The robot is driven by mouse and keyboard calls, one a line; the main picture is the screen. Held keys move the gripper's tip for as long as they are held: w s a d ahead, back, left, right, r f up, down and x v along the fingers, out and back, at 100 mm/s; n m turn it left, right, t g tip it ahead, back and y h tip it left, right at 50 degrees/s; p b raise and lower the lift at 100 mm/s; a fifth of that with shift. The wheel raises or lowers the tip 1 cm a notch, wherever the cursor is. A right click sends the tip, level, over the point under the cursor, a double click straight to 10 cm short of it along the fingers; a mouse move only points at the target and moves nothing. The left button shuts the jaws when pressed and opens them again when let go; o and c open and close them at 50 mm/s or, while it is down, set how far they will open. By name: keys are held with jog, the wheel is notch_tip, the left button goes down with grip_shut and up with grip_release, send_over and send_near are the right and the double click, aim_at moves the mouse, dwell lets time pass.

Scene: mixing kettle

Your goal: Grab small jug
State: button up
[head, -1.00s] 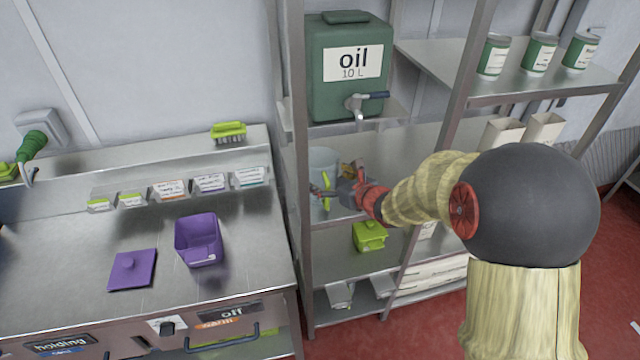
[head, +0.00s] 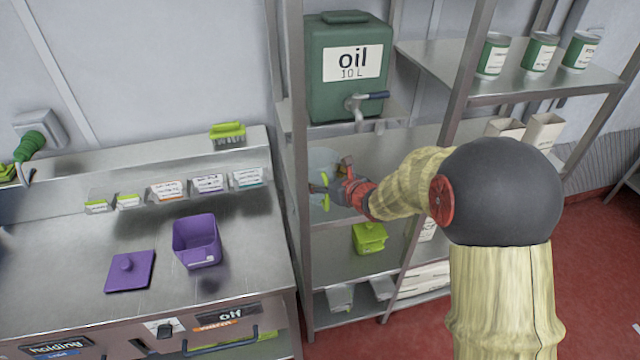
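A translucent, pale jug (head: 319,159) stands on the middle shelf below the oil tank's tap. A lime-green upright strip, seemingly its handle (head: 325,199), faces my gripper. My gripper (head: 330,188) is at the front of the jug, with its dark fingers beside the green handle. The fingers are small and overlap the jug, so I cannot tell whether they touch or close on it. My own wrist hides part of the jug's right side.
The green oil tank (head: 345,95) with its tap (head: 360,104) is above. A shelf post (head: 292,150) stands close left. A lime box (head: 369,238) is on the shelf below. A purple container (head: 196,240) and purple lid (head: 130,271) lie on the left counter.

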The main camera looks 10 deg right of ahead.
jog(key=c, duration=0.3)
jog(key=shift+r, duration=0.1)
jog(key=shift+c, duration=0.2)
